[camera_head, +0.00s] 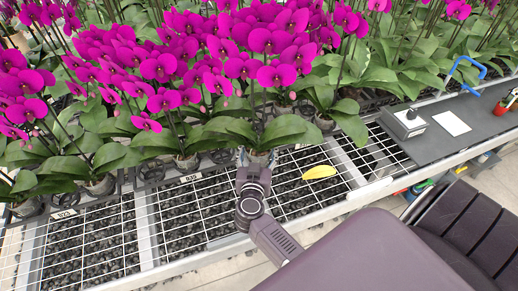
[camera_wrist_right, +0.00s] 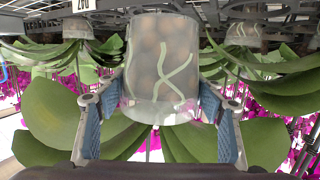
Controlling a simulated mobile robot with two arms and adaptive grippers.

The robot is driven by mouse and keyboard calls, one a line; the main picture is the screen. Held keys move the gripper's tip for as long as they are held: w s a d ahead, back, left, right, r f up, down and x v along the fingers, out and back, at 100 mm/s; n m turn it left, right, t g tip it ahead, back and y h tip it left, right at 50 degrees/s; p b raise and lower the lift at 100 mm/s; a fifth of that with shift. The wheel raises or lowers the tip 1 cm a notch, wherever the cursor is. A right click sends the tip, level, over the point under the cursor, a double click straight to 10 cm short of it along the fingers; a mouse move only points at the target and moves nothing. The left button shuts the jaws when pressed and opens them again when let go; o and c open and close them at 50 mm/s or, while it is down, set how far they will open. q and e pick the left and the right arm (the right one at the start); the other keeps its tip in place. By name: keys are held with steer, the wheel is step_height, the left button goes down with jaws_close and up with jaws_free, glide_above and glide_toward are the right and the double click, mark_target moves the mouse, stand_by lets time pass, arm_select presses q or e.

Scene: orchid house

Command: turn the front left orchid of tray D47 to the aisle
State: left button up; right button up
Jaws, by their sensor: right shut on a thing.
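My right gripper (camera_head: 256,163) is at the front edge of the orchid rows, with its arm coming in from the lower right. In the right wrist view the gripper (camera_wrist_right: 160,97) is shut on a clear orchid pot (camera_wrist_right: 162,60), one blue-padded finger on each side. Pale roots show through its wall. The pot appears upside down there, with broad green leaves below it. In the head view the pot (camera_head: 260,156) is mostly hidden behind the gripper and under leaves. The small rail labels are too blurred to read surely as D47. My left gripper is out of view.
Other potted orchids (camera_head: 187,160) stand close on the left, with dense magenta flowers above. A yellow object (camera_head: 320,172) lies on the white wire bench (camera_head: 185,215) right of the gripper. A dark work surface (camera_head: 465,135) is at the right. The front mesh is mostly clear.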

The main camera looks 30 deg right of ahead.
steer(key=shift+s+a+r+n+t+y, duration=0.25)
steer(key=shift+r+n+t+y, duration=0.1)
steer(key=shift+r+n+y, duration=0.1)
steer(key=shift+s+a+r+n+t+y, duration=0.2)
steer(key=shift+r+n+t+y, duration=0.15)
steer(key=shift+y, duration=0.1)
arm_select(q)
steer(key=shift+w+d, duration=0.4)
arm_select(e)
steer(key=s+a+r+n+g+y, duration=0.2)
steer(key=s+a+r+n+y, duration=0.4)
steer(key=a+r+n+y, duration=0.1)
steer(key=s+a+r+n+g+y, duration=0.2)
steer(key=s+a+r+n+y, duration=0.4)
steer(key=r+n+y, duration=0.4)
steer(key=a+y, duration=0.1)
steer(key=y, duration=0.3)
steer(key=shift+s+a+r+y, duration=0.25)
steer(key=shift+s+r+y, duration=0.05)
steer(key=shift+s+r, duration=0.1)
